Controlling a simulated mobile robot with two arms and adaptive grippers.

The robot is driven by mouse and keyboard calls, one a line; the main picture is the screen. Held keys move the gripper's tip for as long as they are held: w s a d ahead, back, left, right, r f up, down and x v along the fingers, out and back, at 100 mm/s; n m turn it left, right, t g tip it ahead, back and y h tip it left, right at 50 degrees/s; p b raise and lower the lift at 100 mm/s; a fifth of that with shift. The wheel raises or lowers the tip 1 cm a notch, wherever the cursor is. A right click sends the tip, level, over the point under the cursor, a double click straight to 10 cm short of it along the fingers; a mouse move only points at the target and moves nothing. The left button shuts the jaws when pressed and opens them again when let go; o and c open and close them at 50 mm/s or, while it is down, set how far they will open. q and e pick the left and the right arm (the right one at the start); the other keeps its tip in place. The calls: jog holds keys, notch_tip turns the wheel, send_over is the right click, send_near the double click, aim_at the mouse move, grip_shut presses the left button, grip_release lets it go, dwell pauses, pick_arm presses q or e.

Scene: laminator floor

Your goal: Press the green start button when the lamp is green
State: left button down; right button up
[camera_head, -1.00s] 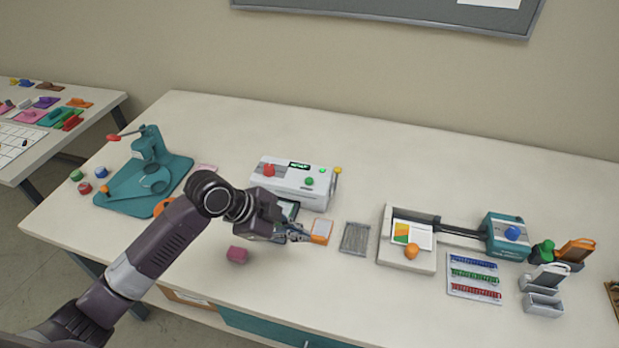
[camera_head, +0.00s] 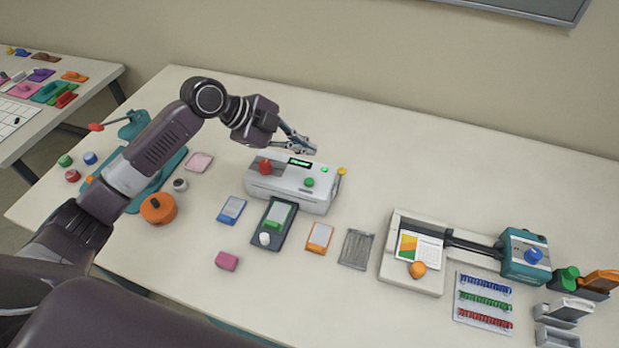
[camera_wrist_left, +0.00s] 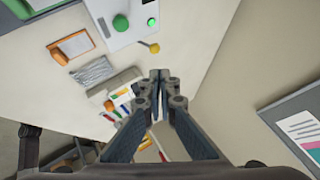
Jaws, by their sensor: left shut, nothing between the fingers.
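The white laminator (camera_head: 262,187) stands in the middle of the table. On its top are a red button (camera_head: 265,167), a dark display (camera_head: 300,162) with bright green text, and the green start button (camera_head: 309,182). A small lamp (camera_head: 324,169) near the right end glows green. My left gripper (camera_head: 311,149) is shut and empty, held above the laminator's back edge, apart from the button. In the left wrist view, the shut fingertips (camera_wrist_left: 159,75) are to the right of and below the green button (camera_wrist_left: 121,22) and lamp (camera_wrist_left: 151,22). My right gripper is out of view.
A yellow knob (camera_head: 341,171) is on the laminator's right end. In front lie a dark tray (camera_head: 279,242), an orange-framed card (camera_head: 320,237), a grey rack (camera_head: 356,248) and a pink block (camera_head: 227,261). A trimmer (camera_head: 411,275) stands right. The table behind the laminator is clear.

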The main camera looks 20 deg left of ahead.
pick_arm(q)
jog(key=f+b, duration=0.2)
jog(key=f, duration=0.1)
jog(key=shift+w+f, duration=0.15)
jog(key=shift+w, duration=0.05)
jog(key=b, duration=0.4)
send_over(306, 182)
notch_tip(306, 182, down, 5)
jog(key=shift+w+r, duration=0.1)
jog(key=shift+r, duration=0.05)
jog(key=shift+f+b, duration=0.35)
jog(key=shift+f, duration=0.25)
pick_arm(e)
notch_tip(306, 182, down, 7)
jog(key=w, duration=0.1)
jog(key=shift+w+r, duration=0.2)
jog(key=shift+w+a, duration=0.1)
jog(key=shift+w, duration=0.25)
pick_arm(q)
jog(key=shift+f, duration=0.1)
jog(key=shift+f, duration=0.3)
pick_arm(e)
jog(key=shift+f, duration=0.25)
